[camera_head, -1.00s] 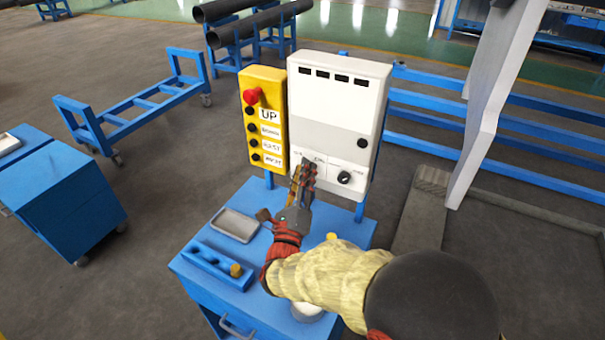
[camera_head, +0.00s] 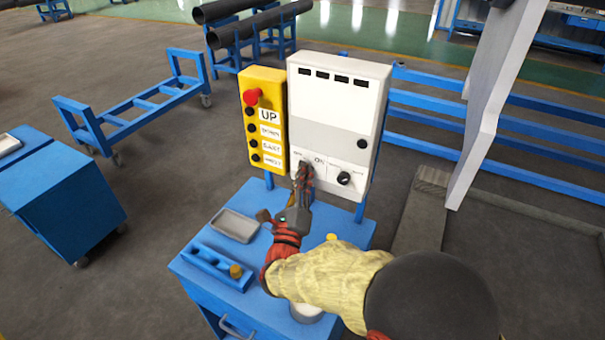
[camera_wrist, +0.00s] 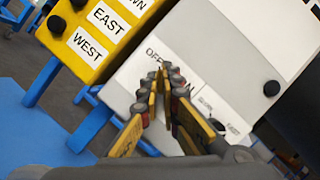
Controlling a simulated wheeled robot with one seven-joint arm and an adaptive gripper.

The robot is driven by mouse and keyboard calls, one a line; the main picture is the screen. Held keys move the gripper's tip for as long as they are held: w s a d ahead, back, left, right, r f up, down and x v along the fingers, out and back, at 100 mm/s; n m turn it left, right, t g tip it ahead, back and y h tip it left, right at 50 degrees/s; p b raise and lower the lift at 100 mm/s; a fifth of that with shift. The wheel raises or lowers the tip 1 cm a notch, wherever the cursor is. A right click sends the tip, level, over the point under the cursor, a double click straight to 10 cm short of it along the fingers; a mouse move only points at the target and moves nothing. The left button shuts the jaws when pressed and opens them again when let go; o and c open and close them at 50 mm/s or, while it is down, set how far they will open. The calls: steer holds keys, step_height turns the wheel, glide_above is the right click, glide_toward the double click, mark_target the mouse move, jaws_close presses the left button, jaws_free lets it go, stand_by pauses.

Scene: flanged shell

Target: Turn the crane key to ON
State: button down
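The white control box (camera_head: 335,105) stands at the back of the blue bench, and its key switch sits low on the front between OFF and ON labels. My gripper (camera_head: 304,172) reaches up to this switch from below. In the wrist view my gripper (camera_wrist: 168,85) has its fingertips close together just below the OFF label (camera_wrist: 153,55) and left of the ON label (camera_wrist: 181,90). A thin brass-coloured piece, which looks like the crane key (camera_wrist: 163,92), shows between the fingers. The fingers hide most of the key and its slot, so its exact angle is unclear.
A yellow button box (camera_head: 265,120) with a red knob stands directly left of the control box. A black rotary knob (camera_head: 344,178) is right of the key. A grey tray (camera_head: 235,225) and a blue block (camera_head: 217,266) lie on the blue bench (camera_head: 345,226).

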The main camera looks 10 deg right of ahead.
steer(key=shift+f+m, duration=0.1)
steer(key=shift+m, duration=0.2)
steer(key=shift+w+a+m+g+h+b, duration=0.1)
steer(key=shift+m+g+h+b, duration=1.3)
steer(key=shift+m, duration=2.65)
steer(key=shift+a+m+g+h+b, duration=0.1)
steer(key=shift+m+g+h+b, duration=0.7)
steer(key=shift+m+h, duration=2.2)
steer(key=shift+w+a+m+g+h+b, duration=0.1)
steer(key=shift+m+g+h+b, duration=0.7)
steer(key=shift+m, duration=4.35)
steer(key=shift+g+b, duration=0.3)
steer(key=shift+b, duration=0.2)
steer(key=c, duration=2.5)
jaws_free()
steer(key=o, duration=0.4)
steer(key=shift+c, duration=0.2)
steer(key=shift+o, duration=0.5)
